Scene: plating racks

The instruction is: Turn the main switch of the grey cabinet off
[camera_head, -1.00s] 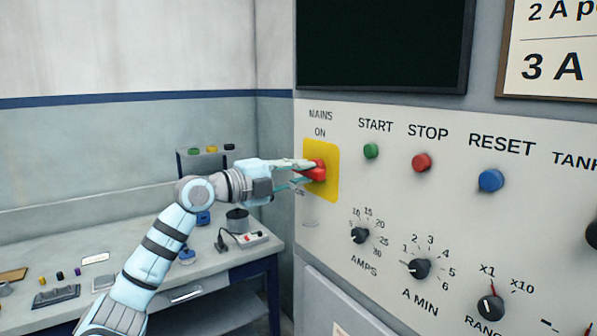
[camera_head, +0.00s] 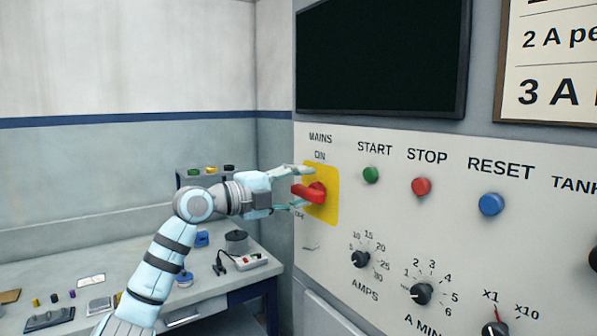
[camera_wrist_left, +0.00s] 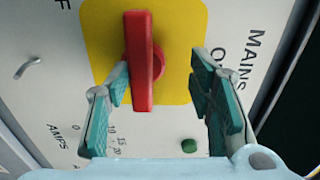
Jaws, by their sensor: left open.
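The main switch is a red handle (camera_head: 308,192) on a round red hub, on a yellow plate (camera_head: 331,207) of the grey cabinet. "MAINS ON" is printed above the plate and "OFF" below it at the left. The handle lies roughly level across the plate. My left gripper (camera_head: 301,187) is open, one finger above the handle and one below. In the left wrist view the handle (camera_wrist_left: 138,60) stands between the spread fingers (camera_wrist_left: 160,75), closer to the left one. I cannot tell whether that finger touches it. My right gripper is out of view.
Green START (camera_head: 370,175), red STOP (camera_head: 421,186) and blue RESET (camera_head: 491,204) buttons sit right of the switch. The AMPS knob (camera_head: 360,259) is below. A dark screen (camera_head: 383,55) is above. A workbench (camera_head: 215,285) with small items stands at the left.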

